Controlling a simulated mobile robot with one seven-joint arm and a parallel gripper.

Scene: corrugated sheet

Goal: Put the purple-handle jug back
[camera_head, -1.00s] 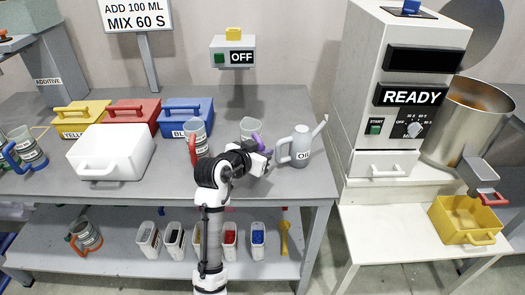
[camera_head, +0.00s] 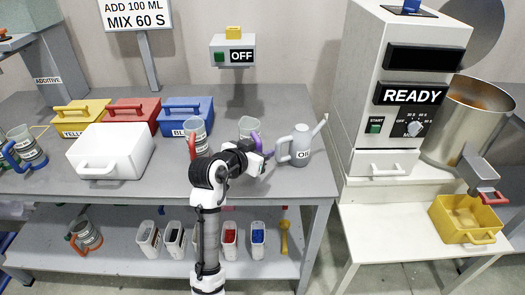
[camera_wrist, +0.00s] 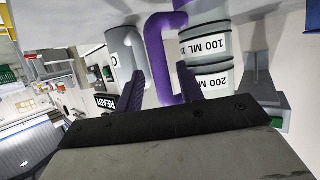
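The purple-handle jug (camera_head: 249,127) is a grey translucent jug standing on the bench, left of the oil can (camera_head: 300,147). In the wrist view its body (camera_wrist: 205,45) shows "100 ML" and "200 ML" bands, and its purple handle (camera_wrist: 155,50) comes toward my gripper. My gripper (camera_head: 268,155) is in front and to the right of the jug, low over the bench. In the wrist view the two fingers of my gripper (camera_wrist: 163,85) stand apart, with the handle between them. I see no firm grip; contact with the handle is unclear.
Yellow (camera_head: 82,118), red (camera_head: 131,112) and blue (camera_head: 185,113) boxes line the back. The blue-handle jug (camera_head: 24,148) is far left. An orange-handle jug (camera_head: 87,235) is on the lower shelf.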

